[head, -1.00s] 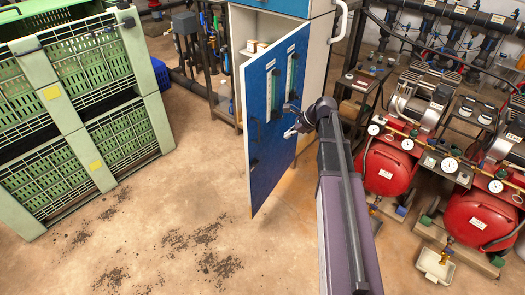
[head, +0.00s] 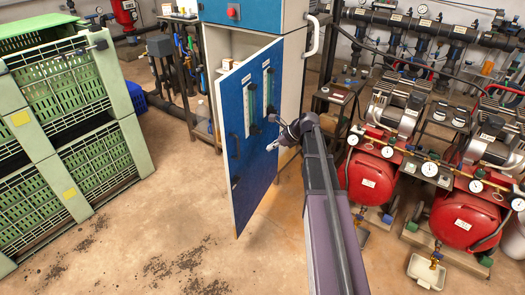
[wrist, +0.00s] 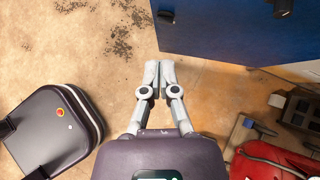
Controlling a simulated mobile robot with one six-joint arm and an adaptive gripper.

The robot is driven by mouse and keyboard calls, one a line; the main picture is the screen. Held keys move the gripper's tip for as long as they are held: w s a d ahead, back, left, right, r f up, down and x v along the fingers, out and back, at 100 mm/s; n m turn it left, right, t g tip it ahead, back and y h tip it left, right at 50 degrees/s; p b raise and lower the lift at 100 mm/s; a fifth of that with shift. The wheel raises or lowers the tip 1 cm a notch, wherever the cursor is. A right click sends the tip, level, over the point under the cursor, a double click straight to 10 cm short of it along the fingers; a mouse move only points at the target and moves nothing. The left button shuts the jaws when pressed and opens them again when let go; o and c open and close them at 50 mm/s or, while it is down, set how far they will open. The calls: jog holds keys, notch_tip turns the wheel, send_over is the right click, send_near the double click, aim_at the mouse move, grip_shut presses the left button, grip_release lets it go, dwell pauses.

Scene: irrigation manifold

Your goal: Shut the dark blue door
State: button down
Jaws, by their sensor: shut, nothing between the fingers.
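The dark blue door (head: 248,150) stands open, swung out from the cabinet (head: 292,95). Its blue face has a dark handle (head: 235,146) near the free edge and two upright gauge strips higher up. In the wrist view the door (wrist: 235,30) fills the top right. My gripper (head: 273,147) is shut and empty, in front of the door's face toward its hinge side in the head view. In the wrist view its fingertips (wrist: 160,68) meet over the floor, close to the door's border. I cannot tell whether they touch the door.
Green crates (head: 75,130) are stacked at the left. Red tanks (head: 465,215) with gauges and pumps stand at the right, close to my arm. Open concrete floor (head: 130,245) with dark dirt patches lies before the door.

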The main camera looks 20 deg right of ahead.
jog(key=w+a+r+b+x, duration=0.1)
jog(key=b+x, duration=0.5)
jog(key=x, duration=0.6)
jog(key=shift+a+r, duration=0.4)
